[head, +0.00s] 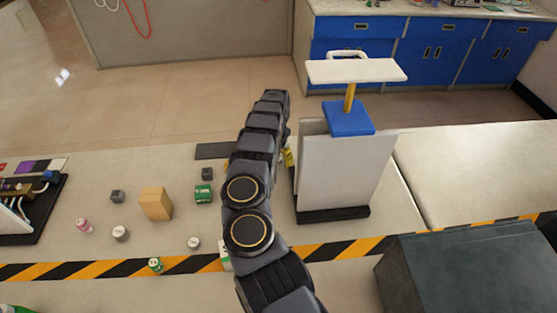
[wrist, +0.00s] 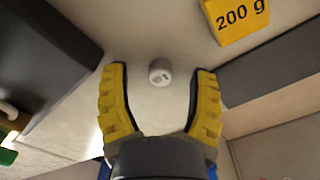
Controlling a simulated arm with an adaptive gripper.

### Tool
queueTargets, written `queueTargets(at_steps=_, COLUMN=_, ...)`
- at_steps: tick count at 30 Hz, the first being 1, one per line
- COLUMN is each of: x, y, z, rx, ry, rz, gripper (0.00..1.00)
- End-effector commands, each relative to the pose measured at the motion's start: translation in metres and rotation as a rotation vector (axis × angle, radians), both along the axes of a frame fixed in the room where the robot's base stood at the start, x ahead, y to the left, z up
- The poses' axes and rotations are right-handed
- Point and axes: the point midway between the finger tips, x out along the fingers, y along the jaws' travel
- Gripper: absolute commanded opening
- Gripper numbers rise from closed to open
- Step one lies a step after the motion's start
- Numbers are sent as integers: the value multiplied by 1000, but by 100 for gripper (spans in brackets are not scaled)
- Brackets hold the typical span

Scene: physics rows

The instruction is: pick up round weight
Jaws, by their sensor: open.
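A small round pale grey weight (wrist: 159,76) with a dark mark on its top shows in the wrist view, upright on the light surface. My gripper (wrist: 162,85) is open, with one yellow finger on each side of the weight. Gaps show between the weight and both fingers; I cannot tell its height above the surface. In the head view my dark arm hides most of the gripper and this weight; a bit of yellow shows beside the arm. A yellow block marked 200 g (wrist: 237,17) lies beyond the right finger in the wrist view.
In the head view a white panel stand (head: 345,175) with a blue block on top rises right of my arm. A tan block (head: 155,204), a green item (head: 203,193) and small round pieces (head: 120,233) lie to the left. A dark box (head: 460,265) stands front right.

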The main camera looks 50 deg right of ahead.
Motion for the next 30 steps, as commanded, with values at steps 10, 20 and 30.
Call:
queueTargets(at_steps=10, x=0, y=0, z=0, rx=1, ry=1, rz=1, gripper=0)
queueTargets(at_steps=20, x=0, y=1, z=2, rx=1, ry=1, rz=1, gripper=0)
queueTargets(at_steps=30, x=2, y=0, z=61, rx=-2, ry=-4, rz=1, gripper=0)
